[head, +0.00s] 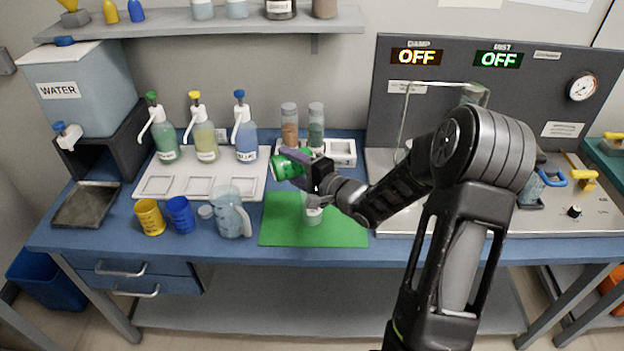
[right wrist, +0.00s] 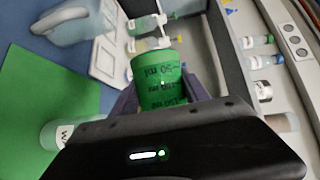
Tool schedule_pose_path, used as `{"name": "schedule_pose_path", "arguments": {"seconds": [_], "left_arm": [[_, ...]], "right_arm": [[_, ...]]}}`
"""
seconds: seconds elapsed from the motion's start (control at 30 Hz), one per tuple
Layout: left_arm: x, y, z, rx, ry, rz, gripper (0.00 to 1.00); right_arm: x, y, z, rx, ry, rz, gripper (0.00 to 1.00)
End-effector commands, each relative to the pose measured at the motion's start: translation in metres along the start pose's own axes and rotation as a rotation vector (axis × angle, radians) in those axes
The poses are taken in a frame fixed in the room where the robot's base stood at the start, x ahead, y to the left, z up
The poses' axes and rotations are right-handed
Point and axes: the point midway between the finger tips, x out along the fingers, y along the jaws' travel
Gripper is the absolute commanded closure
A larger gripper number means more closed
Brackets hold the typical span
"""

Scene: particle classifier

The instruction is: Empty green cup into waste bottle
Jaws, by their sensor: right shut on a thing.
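My right gripper (head: 308,167) is shut on the green cup (head: 287,166) and holds it above the green mat, tilted on its side with the mouth toward the left. The cup also shows between the fingers in the right wrist view (right wrist: 158,80), with volume marks on its wall. The waste bottle (head: 312,212), clear with a white label, stands on the green mat (head: 278,224), below and slightly right of the cup. It is partly hidden by my right gripper, and shows at the lower left in the right wrist view (right wrist: 62,134). My left gripper is not in view.
A yellow cup (head: 149,217), a blue cup (head: 181,214) and a clear pitcher (head: 230,212) stand left of the mat. Two vials in a white rack (head: 342,152) stand behind the gripper. A dark-panelled machine (head: 385,110) fills the right.

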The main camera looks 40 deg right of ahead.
Motion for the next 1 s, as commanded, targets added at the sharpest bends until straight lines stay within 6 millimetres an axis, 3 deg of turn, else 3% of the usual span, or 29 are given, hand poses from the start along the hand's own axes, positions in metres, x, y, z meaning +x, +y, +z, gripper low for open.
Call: {"name": "schedule_pose_path", "arguments": {"seconds": [1.0], "left_arm": [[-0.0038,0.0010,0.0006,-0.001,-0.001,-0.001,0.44]], "right_arm": [[-0.0013,-0.0035,-0.0022,0.057,-0.008,-0.025,0.94]]}}
